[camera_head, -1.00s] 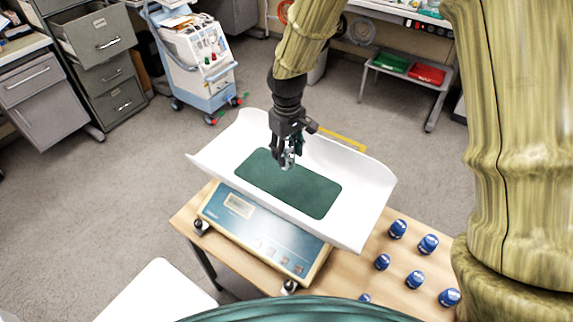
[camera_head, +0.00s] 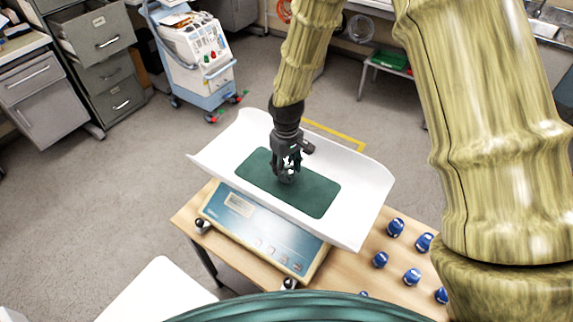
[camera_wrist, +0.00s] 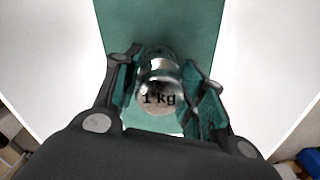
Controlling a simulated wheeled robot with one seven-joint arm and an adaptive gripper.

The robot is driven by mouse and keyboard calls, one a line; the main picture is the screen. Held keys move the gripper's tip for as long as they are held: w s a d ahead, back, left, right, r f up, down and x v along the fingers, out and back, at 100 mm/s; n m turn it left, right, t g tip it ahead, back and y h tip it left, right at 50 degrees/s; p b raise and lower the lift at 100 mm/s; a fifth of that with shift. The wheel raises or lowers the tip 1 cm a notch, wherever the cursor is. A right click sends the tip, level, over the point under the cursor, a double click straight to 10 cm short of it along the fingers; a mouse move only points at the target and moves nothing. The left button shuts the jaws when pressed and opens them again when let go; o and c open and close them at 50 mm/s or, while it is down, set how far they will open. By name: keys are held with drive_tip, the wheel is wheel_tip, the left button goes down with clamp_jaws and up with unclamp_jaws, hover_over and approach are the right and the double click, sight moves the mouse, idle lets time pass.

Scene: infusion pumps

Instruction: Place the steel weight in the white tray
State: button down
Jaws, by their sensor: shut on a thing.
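The steel weight (camera_wrist: 160,92), shiny and marked "1 kg", sits between the fingers of my gripper (camera_wrist: 163,88) in the wrist view. My gripper is shut on it. In the head view my gripper (camera_head: 286,178) is low over the dark green mat (camera_head: 318,195) in the white tray (camera_head: 355,185). The mat also shows behind the weight in the wrist view (camera_wrist: 155,25). The weight is mostly hidden by the fingers in the head view. I cannot tell whether it touches the mat.
The tray tops a blue-fronted scale (camera_head: 262,235) on a wooden table (camera_head: 345,275). Several blue-capped items (camera_head: 396,227) stand on the table at the right. A white surface (camera_head: 155,292) is at the front left. A wheeled blue-white cart (camera_head: 190,60) stands behind on the floor.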

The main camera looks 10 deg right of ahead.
idle(0.3)
drive_tip(key=c, duration=0.9)
unclamp_jaws()
drive_tip(key=shift+f, duration=0.1)
drive_tip(key=shift+o, duration=0.2)
drive_tip(key=shift+r+b, duration=1.65)
drive_tip(key=shift+r, duration=4.5)
